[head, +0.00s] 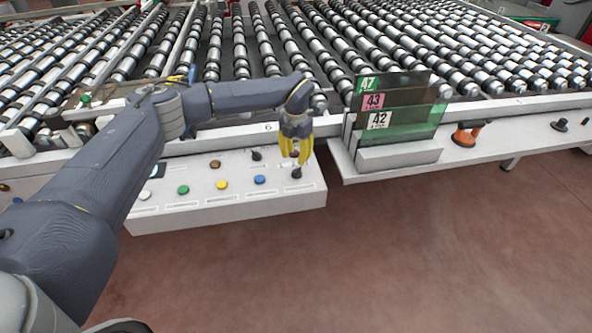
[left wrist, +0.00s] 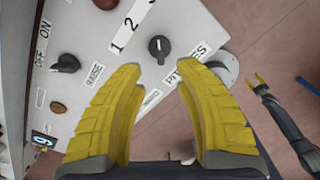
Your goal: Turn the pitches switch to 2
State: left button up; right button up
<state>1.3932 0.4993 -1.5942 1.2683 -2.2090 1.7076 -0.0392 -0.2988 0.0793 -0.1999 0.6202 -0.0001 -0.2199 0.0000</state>
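The pitches switch (left wrist: 159,47) is a black rotary knob on a white panel, beside the printed word PITCHES (left wrist: 187,65). A number strip (left wrist: 131,28) next to it shows 1 and 2. A pale mark shows on the knob, but I cannot tell which number it points at. In the head view the switch (head: 296,173) sits near the panel's right end. My left gripper (head: 295,150) is just above it, pointing down. Its yellow fingers are apart and empty in the left wrist view (left wrist: 160,69), with the knob beyond the fingertips. My right gripper (left wrist: 260,84) shows small at the right.
The panel (head: 235,212) also has a second black knob (left wrist: 65,63) marked ON/OFF and several coloured buttons, including a blue one (head: 260,180). Green glass sheets (head: 410,97) stand to the right of my left gripper. Rollers fill the back. Open floor (head: 400,250) lies in front.

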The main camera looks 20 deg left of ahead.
aim_at(296, 170)
pick_arm(q)
jog(key=shift+f, duration=3.6)
jog(key=shift+o, duration=0.2)
grip_shut()
